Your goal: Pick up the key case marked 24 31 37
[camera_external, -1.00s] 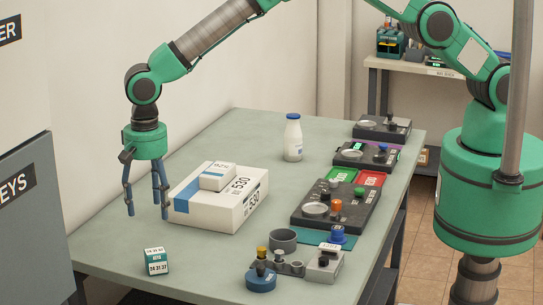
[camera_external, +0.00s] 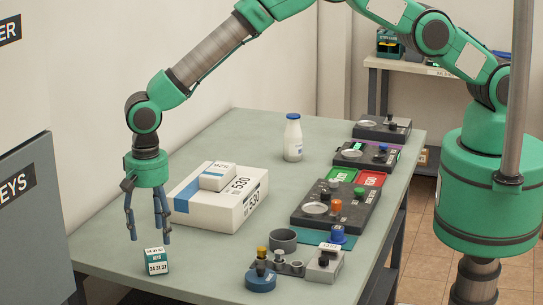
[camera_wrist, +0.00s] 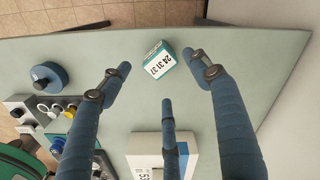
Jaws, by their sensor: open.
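The key case (camera_external: 156,262) is a small white and teal box marked 24 31 37. It stands on the table near its front edge. It also shows in the wrist view (camera_wrist: 160,62), at the top centre, beyond and between the fingertips. My gripper (camera_external: 150,236) has three blue fingers, spread open and empty. It hangs pointing down just above and behind the key case. In the wrist view my gripper (camera_wrist: 165,75) shows two fingers on either side of the case and one finger below it. No finger visibly touches the case.
A white box marked 530 (camera_external: 218,200) with a smaller box (camera_external: 217,177) on top stands right behind my gripper. A blue round stamp (camera_external: 261,280) and other small items are to the right. A grey cabinet (camera_external: 25,210) stands at the left. Bare table surrounds the case.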

